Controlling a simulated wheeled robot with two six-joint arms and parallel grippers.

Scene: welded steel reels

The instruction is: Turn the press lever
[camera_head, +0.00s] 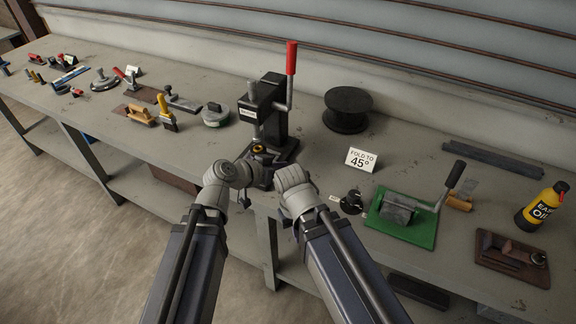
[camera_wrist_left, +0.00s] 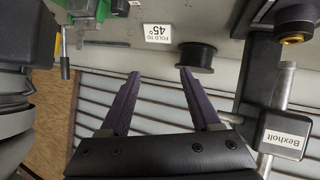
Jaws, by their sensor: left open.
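The press (camera_head: 268,108) is a black stand on the bench with a pale label on its head. Its lever (camera_head: 291,65) stands upright on the right side, with a long red grip at the top. In the left wrist view, the press head (camera_wrist_left: 285,132) is at the right, upside down, with a bare metal rod beside it. My left gripper (camera_wrist_left: 159,73) is open and empty there, its dark fingers apart from the press. In the head view, my left wrist (camera_head: 232,178) is low before the press base; my right wrist (camera_head: 297,190) is beside it. My right gripper's fingers are hidden.
A black reel (camera_head: 347,108) and a "FOLD TO 45°" sign (camera_head: 361,160) stand right of the press. A green bending tool (camera_head: 403,222) and an oil bottle (camera_head: 541,206) are further right. A round tin (camera_head: 215,115) and several hand tools lie to the left.

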